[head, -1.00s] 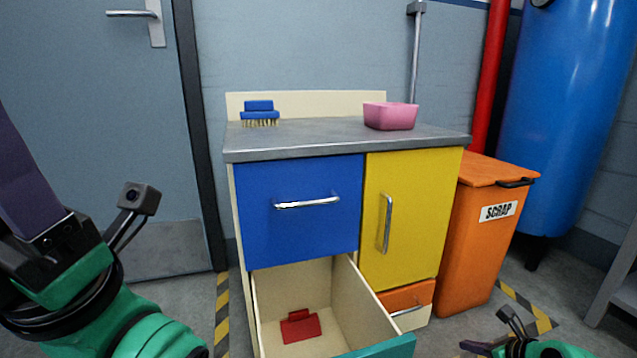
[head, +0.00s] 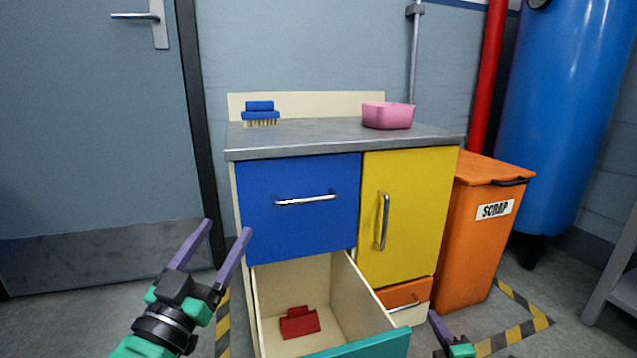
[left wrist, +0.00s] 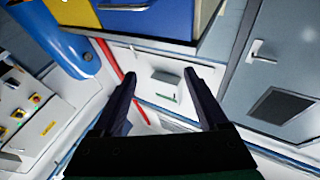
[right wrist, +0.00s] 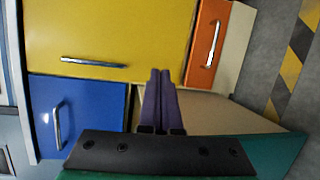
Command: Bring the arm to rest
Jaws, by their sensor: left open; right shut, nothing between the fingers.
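My left gripper (head: 212,240) is open and empty, its two purple fingers apart, left of the open drawer in the head view. It also shows open in the left wrist view (left wrist: 160,80). My right gripper (head: 436,322) is low at the bottom of the head view, right of the drawer and only partly visible. In the right wrist view (right wrist: 161,75) its fingers are together with nothing between them, in front of the cabinet. The open drawer (head: 362,345) has a teal front, and a red block-like object (head: 300,323) lies inside it.
The cabinet has a blue drawer (head: 300,225), a yellow door (head: 410,215) and an orange drawer (head: 405,296). A blue brush (head: 260,110) and a pink bowl (head: 388,116) stand on the grey top (head: 320,134). An orange scrap bin (head: 480,230) stands at the right.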

